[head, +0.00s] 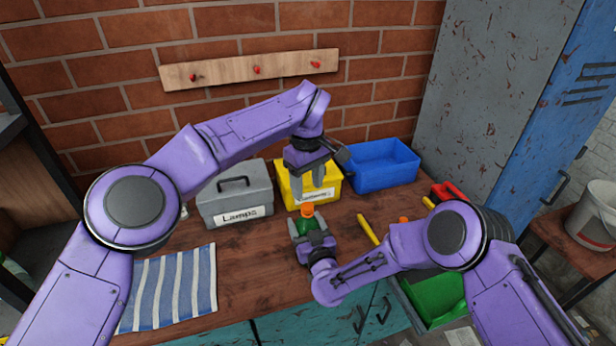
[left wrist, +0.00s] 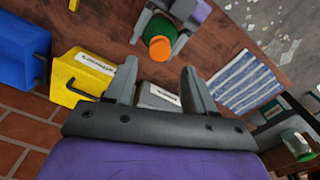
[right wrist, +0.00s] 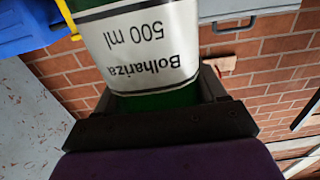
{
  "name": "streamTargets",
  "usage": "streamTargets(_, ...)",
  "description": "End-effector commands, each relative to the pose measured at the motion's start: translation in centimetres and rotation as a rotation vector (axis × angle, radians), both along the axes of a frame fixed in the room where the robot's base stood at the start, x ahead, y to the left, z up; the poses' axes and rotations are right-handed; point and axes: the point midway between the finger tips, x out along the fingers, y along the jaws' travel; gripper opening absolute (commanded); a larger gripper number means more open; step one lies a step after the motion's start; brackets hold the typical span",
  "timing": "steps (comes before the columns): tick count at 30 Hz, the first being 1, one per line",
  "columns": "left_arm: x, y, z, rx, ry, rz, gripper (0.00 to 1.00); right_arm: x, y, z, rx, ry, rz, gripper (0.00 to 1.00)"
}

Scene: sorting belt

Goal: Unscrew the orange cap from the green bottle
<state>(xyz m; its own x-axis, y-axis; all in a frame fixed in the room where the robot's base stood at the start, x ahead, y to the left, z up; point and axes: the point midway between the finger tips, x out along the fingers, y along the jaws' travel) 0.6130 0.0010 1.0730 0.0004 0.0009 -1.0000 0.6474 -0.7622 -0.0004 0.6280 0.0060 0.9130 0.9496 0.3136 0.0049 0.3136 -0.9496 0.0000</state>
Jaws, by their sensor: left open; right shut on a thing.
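The green bottle (head: 302,228) stands roughly upright near the middle of the bench, with the orange cap (head: 307,210) on top. My right gripper (head: 313,240) is shut on the bottle's body. In the right wrist view the bottle (right wrist: 140,45) fills the space between the fingers, its white label reading "Bolhariza 500 ml". My left gripper (head: 306,180) is open and empty, pointing down above the cap and apart from it. In the left wrist view the orange cap (left wrist: 160,48) shows beyond the open fingers, with part of the green bottle (left wrist: 156,26) around it.
Behind the bottle are a grey box labelled Lamps (head: 235,202), a yellow box (head: 325,193) and a blue bin (head: 383,165). A striped cloth (head: 170,288) lies at left. A yellow-handled thing (head: 367,229) lies right of the bottle. A green container (head: 436,296) sits lower right.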

Motion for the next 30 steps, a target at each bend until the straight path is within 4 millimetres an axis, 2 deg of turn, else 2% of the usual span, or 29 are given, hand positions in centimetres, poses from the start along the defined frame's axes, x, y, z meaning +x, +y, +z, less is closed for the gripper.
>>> streamTargets(3, -0.1, 0.0, -2.5, 0.0, 0.004, -0.001, 0.54, -0.4, 0.1, -0.6, -0.005, 0.013, 0.004, 0.0)
streamTargets(9, 0.0, 0.0, -5.3, -0.001, 0.001, 0.003, 0.54, -0.4, 0.1, -0.7, -0.006, 0.014, 0.005, 0.0)
streamTargets(19, 0.0, 0.0, -5.9, -0.001, -0.001, 0.004, 0.54, -0.5, 0.1, -0.8, -0.006, 0.016, 0.006, 0.0)
streamTargets(24, 0.0, 0.0, -5.9, -0.001, -0.001, 0.004, 0.0, -0.5, 0.1, -0.8, -0.007, 0.017, 0.006, 0.0)
streamTargets(30, 0.0, 0.0, -5.9, -0.001, -0.001, 0.007, 0.0, -0.5, 0.1, -0.8, -0.007, 0.017, 0.007, 0.0)
